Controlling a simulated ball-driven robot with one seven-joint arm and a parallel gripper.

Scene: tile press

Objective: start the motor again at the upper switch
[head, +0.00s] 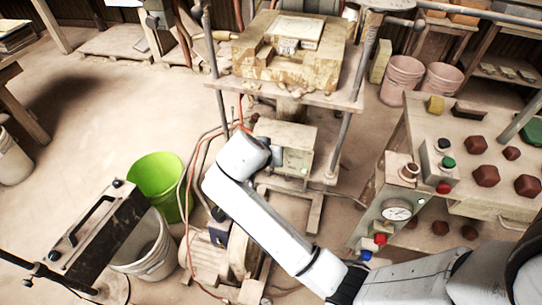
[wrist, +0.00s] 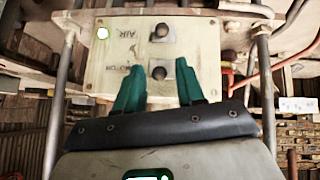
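In the wrist view a pale panel (wrist: 92,62) carries two dark switches, one above the other in the picture. The one lettered AIR (wrist: 161,33) is farther from my fingers. The one lettered MOTOR (wrist: 158,73) is lower in the picture. My gripper (wrist: 160,68) has two green fingers spread apart, with their tips on either side of the motor switch. I cannot tell whether they touch the panel. In the head view my white arm reaches toward the press (head: 292,60), and my fingers are not clear there.
Metal posts (wrist: 260,80) stand at both sides of the panel, with an orange hose (wrist: 245,84) at the right. Hoses, a green bucket (head: 160,180) and a white bucket (head: 148,250) lie left of my arm. A bench (head: 440,125) with buttons and a gauge (head: 397,210) stands right.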

